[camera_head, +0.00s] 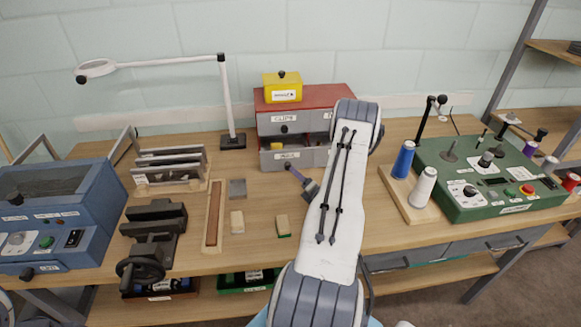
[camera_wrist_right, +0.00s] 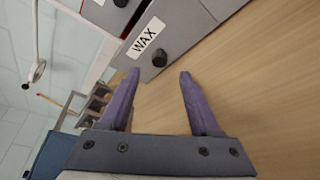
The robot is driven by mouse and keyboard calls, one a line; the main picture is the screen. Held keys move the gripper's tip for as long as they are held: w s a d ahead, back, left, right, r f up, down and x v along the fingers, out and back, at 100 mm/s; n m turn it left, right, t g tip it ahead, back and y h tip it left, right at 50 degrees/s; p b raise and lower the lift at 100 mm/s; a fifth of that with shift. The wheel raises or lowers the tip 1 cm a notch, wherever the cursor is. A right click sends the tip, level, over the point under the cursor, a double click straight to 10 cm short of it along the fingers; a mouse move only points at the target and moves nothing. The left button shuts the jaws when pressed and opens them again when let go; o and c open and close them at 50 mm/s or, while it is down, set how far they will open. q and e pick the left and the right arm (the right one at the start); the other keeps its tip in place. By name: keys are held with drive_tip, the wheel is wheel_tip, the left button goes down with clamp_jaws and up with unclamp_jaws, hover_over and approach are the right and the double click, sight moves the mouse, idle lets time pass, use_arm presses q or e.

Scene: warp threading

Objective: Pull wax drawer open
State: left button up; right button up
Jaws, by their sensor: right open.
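The wax drawer (camera_head: 306,160) is the lower drawer of a small grey cabinet with a red top (camera_head: 325,95). Its front and round black knob (camera_wrist_right: 160,57) show in the right wrist view, beside a white WAX label (camera_wrist_right: 146,37). A dark gap with a yellow piece (camera_head: 277,147) shows above the drawer front, so it appears partly out. My right gripper (camera_wrist_right: 159,76) is open and empty, its purple fingers pointing at the drawer front. The knob lies just beyond and between the fingertips, apart from them. In the head view my right gripper (camera_head: 295,172) partly covers the drawer's front area. My left gripper is not in view.
A yellow box (camera_head: 282,88) stands on the cabinet. A magnifier lamp (camera_head: 228,105) stands to its left, with small blocks (camera_head: 237,221) in front. Thread spools (camera_head: 422,187) and a green machine (camera_head: 490,190) are to the right. Bare tabletop lies before the drawer.

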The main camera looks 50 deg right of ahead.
sight(289, 167)
drive_tip(key=p+x, duration=0.1)
drive_tip(key=x, duration=0.6)
drive_tip(key=shift+w, duration=0.15)
clamp_jaws()
idle(1.2)
